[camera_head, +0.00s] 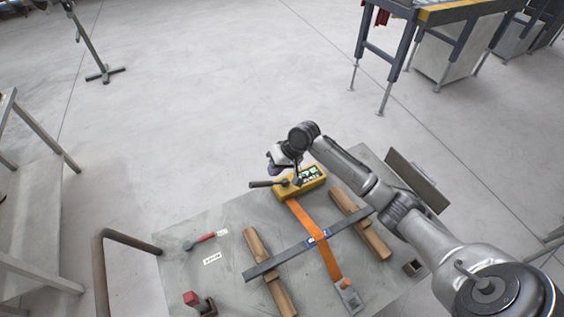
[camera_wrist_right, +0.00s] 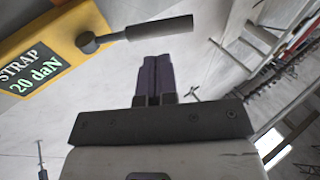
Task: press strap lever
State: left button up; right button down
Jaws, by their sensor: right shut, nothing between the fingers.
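The yellow strap tensioner (camera_head: 316,187) stands at the far side of the grey table, with the orange strap (camera_head: 309,222) running from it. Its dark lever (camera_head: 262,184) sticks out to the left. In the right wrist view the lever (camera_wrist_right: 160,27) has a grey cylindrical handle on a dark pivot, and the yellow housing (camera_wrist_right: 70,20) carries a display reading "STRAP 20 daN". My right gripper (camera_head: 272,170) is above and close to the lever. Its purple fingers (camera_wrist_right: 157,78) are shut and empty, and appear apart from the handle. My left gripper is not in view.
The strap crosses a dark metal bar (camera_head: 283,256) lying over two wooden blocks (camera_head: 265,268). A red-handled tool (camera_head: 200,241), a label and a red-topped part (camera_head: 192,299) are on the left of the table. A bent brown pipe rail (camera_head: 103,262) stands at the table's left edge.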

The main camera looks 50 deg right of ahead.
aim_at(266, 183)
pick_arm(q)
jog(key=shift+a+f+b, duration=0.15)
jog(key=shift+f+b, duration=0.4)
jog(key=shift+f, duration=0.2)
pick_arm(e)
jog(key=shift+x, duration=2.7)
